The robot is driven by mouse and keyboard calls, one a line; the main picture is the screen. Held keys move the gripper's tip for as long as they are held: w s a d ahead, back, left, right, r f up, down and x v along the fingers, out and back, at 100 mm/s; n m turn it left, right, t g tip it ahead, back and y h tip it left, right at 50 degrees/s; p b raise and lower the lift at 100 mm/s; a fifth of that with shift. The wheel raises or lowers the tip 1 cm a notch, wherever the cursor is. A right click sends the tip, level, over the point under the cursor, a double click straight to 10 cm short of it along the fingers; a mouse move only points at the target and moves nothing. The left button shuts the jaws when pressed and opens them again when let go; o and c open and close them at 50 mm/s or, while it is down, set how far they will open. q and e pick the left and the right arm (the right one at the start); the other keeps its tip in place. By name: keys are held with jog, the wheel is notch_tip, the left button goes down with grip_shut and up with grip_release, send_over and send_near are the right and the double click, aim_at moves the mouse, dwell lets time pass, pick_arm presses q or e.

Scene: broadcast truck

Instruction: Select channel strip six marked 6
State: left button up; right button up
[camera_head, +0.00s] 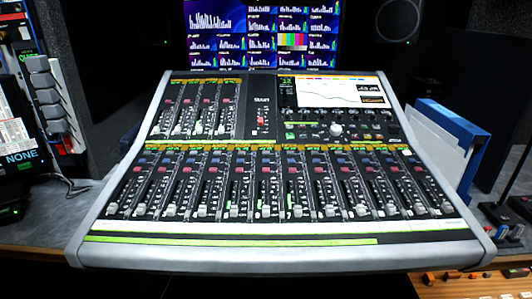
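A grey mixing console (88,238) fills the middle of the camera_head view, its face tilted toward me. Several channel strips stand side by side across its lower half, each with red and blue buttons above and a light fader cap below. The strip that appears to be channel strip six (265,192) lies close to the middle of the row; its small mark is too small to read surely. The fader caps sit low in their slots. Neither of my grippers is in view, and nothing covers the strips.
A shorter bank of faders (195,110) and a lit display (335,93) occupy the console's upper half. A large monitor (262,30) stands behind. A blue binder (452,125) stands at right, dark equipment (22,150) at left. The space above the console is clear.

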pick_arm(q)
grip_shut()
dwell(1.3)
